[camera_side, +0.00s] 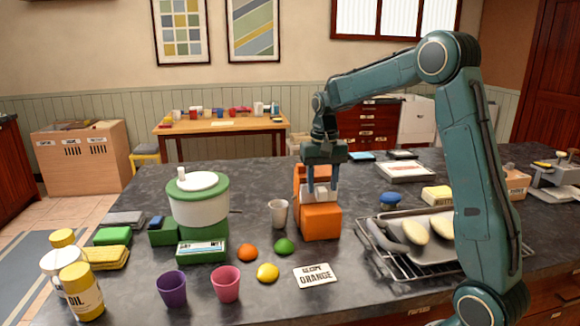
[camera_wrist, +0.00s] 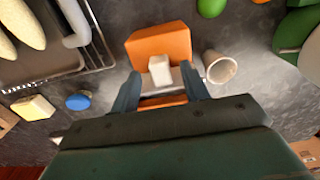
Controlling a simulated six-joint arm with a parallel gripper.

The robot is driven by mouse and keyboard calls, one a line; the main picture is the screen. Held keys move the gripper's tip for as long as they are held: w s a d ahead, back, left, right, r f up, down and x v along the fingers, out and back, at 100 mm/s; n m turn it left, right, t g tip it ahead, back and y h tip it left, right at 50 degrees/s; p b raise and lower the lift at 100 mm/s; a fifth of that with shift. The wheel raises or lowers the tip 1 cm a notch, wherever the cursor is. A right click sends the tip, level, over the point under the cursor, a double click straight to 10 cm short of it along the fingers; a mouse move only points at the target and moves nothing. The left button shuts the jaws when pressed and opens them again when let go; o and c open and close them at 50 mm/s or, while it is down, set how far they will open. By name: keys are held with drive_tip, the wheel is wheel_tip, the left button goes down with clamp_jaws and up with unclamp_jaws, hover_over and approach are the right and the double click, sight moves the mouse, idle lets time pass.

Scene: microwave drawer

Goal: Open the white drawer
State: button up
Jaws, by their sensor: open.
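An orange unit (camera_side: 320,222) stands upright on the dark counter, with a white part (camera_side: 321,196) between its orange upper back and orange front block. I cannot tell for certain that this white part is the white drawer. My gripper (camera_side: 322,188) points down over the unit, its two blue fingers apart. In the wrist view, a white block (camera_wrist: 160,70) on the orange unit (camera_wrist: 172,42) shows between the fingers of my gripper (camera_wrist: 160,74). The fingers are open beside the block; contact is not clear. The gripper body hides part of the unit.
A pale cup (camera_side: 278,213) stands close left of the unit. A green-and-white appliance (camera_side: 199,205) is farther left. A wire rack with a tray (camera_side: 440,250) lies right. A lime (camera_side: 284,246), lemon (camera_side: 268,272) and sign (camera_side: 317,276) lie in front.

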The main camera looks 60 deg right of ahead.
drive_tip(key=shift+f, duration=0.8)
clamp_jaws()
drive_tip(key=shift+s+a, duration=0.1)
drive_tip(key=s+a, duration=0.6)
drive_tip(key=shift+s+a, duration=0.15)
drive_tip(key=shift+a, duration=0.05)
drive_tip(key=shift+r, duration=0.1)
